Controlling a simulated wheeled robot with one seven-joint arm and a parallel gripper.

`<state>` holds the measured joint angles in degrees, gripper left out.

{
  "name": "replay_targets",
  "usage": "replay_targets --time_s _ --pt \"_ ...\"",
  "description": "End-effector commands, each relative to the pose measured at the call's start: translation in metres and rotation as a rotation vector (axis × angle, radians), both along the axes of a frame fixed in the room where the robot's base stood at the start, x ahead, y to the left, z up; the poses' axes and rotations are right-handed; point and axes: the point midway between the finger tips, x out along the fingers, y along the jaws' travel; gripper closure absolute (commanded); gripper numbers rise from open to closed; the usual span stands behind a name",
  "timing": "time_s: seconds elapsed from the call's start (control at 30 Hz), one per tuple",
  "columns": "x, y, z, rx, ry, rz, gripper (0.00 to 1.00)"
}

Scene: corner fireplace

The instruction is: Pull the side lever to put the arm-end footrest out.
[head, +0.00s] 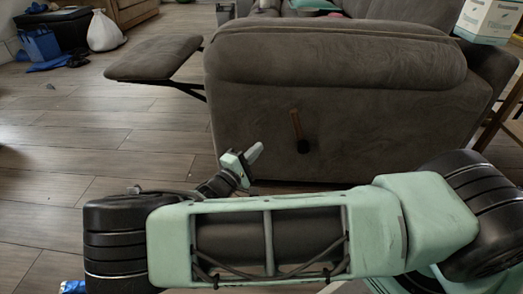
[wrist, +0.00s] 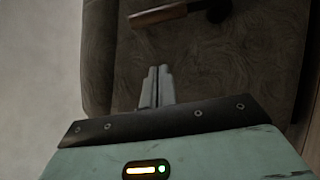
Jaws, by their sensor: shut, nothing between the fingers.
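The grey sofa (head: 400,110) stands with its side toward me. The side lever has a wooden handle (head: 297,124) on a dark round pivot (head: 303,147); the handle points up, tilted slightly left. In the wrist view the lever (wrist: 158,15) shows near the top edge. The footrest (head: 150,58) sticks out from the sofa's left end, raised off the floor on dark metal links. My gripper (head: 257,149) is left of and slightly below the lever, apart from it. In the wrist view my gripper's fingers (wrist: 157,72) are together and empty, in front of the grey upholstery.
A white box (head: 490,20) sits at the sofa's far right, near a wooden leg (head: 503,112). A white bag (head: 104,31) and a blue bag (head: 40,46) lie at the back left. The wood floor (head: 100,135) left of the sofa is clear below the footrest.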

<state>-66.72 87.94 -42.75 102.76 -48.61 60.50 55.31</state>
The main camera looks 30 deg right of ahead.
Motion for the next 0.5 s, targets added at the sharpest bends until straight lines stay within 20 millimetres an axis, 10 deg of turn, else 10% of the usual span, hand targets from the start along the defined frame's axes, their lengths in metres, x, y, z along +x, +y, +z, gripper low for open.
replay_targets --time_s 0.5 --pt "0.025 -0.091 0.012 0.001 0.002 -0.006 1.0"
